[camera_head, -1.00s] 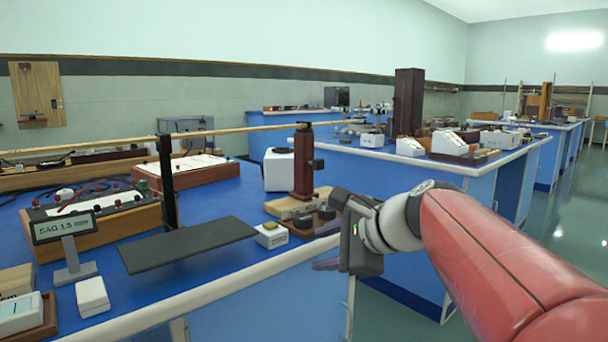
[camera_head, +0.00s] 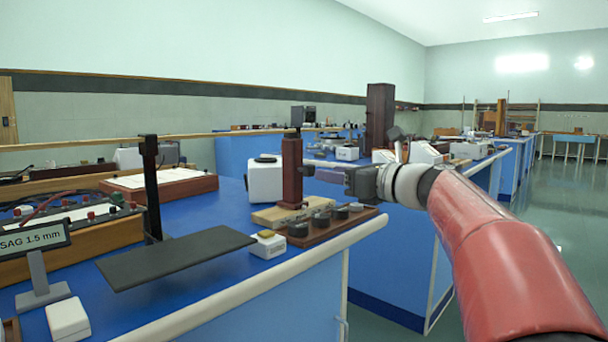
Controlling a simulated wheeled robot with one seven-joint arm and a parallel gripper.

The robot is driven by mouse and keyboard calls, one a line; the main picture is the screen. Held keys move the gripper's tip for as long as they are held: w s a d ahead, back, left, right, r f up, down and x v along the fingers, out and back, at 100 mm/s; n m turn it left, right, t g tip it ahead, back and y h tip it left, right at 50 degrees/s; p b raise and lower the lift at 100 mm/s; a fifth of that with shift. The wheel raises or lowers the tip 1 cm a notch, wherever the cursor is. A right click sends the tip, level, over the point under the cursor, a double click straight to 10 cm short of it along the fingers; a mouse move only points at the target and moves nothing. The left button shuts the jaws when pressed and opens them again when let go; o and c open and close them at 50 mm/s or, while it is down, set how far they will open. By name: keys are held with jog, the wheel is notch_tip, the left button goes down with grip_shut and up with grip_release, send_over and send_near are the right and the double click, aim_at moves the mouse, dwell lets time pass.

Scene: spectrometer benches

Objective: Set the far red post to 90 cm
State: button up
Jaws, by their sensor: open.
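The far red post (camera_head: 291,168) stands upright on a wooden base (camera_head: 268,215) near the bench's right edge. It has a dark clamp at its top, by the end of a long thin wooden bar (camera_head: 215,134). A dark knob shows on its right side, close to my gripper. I cannot tell whether the fingers touch the knob or post. A black post (camera_head: 150,188) stands nearer, under the bar. A display (camera_head: 35,240) reads SAG 1.5 mm. No 90 cm mark is readable.
Several dark round weights (camera_head: 322,219) sit in a wooden tray below my gripper. A white box (camera_head: 265,180) stands behind the post. The aisle on the right is clear.

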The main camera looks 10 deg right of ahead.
aim_at(313, 170)
jog(key=x, duration=0.7)
jog(key=shift+a, duration=0.1)
jog(key=shift+c, duration=0.2)
grip_shut()
